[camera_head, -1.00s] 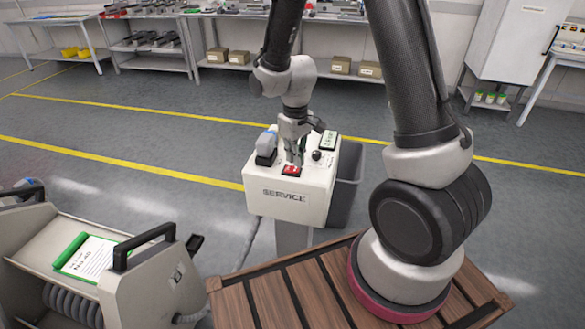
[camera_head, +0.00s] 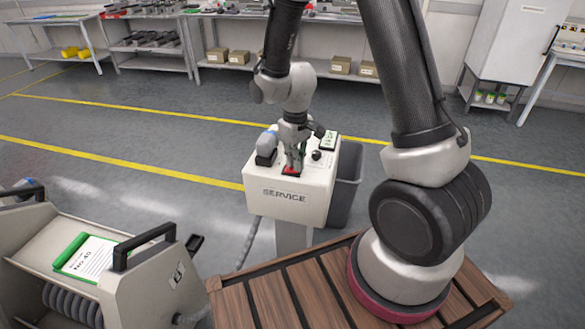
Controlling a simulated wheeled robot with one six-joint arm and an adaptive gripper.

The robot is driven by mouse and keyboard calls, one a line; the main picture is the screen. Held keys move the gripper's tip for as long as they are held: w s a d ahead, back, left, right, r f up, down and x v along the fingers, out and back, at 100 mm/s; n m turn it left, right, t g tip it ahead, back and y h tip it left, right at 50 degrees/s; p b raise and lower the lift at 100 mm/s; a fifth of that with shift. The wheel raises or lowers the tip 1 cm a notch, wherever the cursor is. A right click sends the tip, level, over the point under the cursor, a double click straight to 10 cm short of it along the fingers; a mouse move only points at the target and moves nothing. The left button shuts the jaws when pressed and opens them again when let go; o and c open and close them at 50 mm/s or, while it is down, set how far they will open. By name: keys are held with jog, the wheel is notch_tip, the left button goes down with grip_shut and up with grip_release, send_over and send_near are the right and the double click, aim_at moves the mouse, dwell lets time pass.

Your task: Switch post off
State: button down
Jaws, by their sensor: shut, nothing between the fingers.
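The service post (camera_head: 288,205) is a pale box on a stand, labelled SERVICE. On its top are a red rocker switch (camera_head: 291,171), a black knob (camera_head: 316,156), a small display (camera_head: 328,141) and a grey-blue plug-like part (camera_head: 266,146) in a dark holder. My gripper (camera_head: 293,166) points down at the red switch with its fingers shut and empty. The fingertips are at the switch and cover part of it. I cannot tell whether they touch it. The display text is too small to read.
A dark bin (camera_head: 345,183) stands right behind the post. A feeder trolley (camera_head: 150,275) with a green clipboard (camera_head: 88,257) is at the lower left. The slatted wooden deck (camera_head: 262,300) under my arm is in front. Floor left of the post is clear.

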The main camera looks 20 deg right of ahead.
jog(key=shift+f, duration=0.35)
jog(key=shift+r, duration=3.5)
jog(key=s+d+r+m+t, duration=0.2)
jog(key=s+d+r, duration=0.3)
jog(key=s+r, duration=0.5)
jog(key=s+d+r+m+t, duration=0.2)
jog(key=s+d+r, duration=0.3)
jog(key=s+r, duration=0.5)
jog(key=shift+s+d+r+m, duration=0.15)
jog(key=shift+d+r+m, duration=0.25)
jog(key=shift+r, duration=0.2)
